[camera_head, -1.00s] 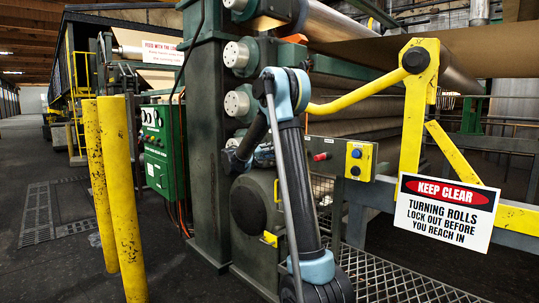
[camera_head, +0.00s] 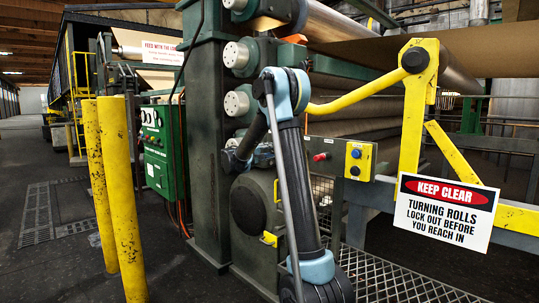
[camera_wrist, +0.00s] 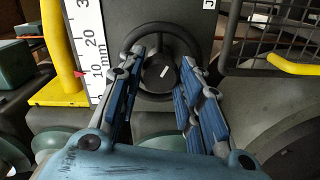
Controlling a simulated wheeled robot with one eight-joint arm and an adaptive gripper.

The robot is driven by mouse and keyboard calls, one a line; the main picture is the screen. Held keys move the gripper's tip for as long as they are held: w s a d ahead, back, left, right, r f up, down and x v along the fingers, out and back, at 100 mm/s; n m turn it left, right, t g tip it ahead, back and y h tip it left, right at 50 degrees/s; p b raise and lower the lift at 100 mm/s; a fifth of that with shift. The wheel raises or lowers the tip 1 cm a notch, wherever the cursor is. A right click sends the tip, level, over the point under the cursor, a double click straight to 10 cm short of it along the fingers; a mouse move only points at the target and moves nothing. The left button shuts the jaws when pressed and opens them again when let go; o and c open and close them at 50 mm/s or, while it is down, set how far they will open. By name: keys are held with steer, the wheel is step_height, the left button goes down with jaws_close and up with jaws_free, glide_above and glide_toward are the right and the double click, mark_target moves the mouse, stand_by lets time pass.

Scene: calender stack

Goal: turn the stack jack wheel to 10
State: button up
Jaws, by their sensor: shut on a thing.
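The jack wheel (camera_wrist: 123,46) is a black handwheel with a dark round hub (camera_wrist: 160,72), in the upper middle of the wrist view. My gripper (camera_wrist: 166,62) reaches it with one blue-padded finger on each side of the hub, and is shut on the wheel. A white upright scale (camera_wrist: 91,45) marked 10 mm, 20 and 30 stands left of the wheel. A small red pointer (camera_wrist: 78,74) sits at its left edge, close to the 10. In the head view my gripper (camera_head: 233,161) is small and dark, beside the green roll frame; the wheel cannot be made out there.
A yellow post (camera_wrist: 60,45) stands left of the scale, and a wire basket guard (camera_wrist: 275,45) with yellow edging is at right. The head view shows yellow bollards (camera_head: 120,200), a green control box (camera_head: 165,155), a yellow guard rail (camera_head: 415,110) and a keep-clear sign (camera_head: 445,212).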

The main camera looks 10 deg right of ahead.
steer(key=n, duration=0.5)
steer(key=shift+a+f, duration=0.1)
stand_by(0.5)
steer(key=o, duration=1.1)
steer(key=shift+c, duration=0.2)
steer(key=v, duration=1.2)
steer(key=shift+f, duration=0.1)
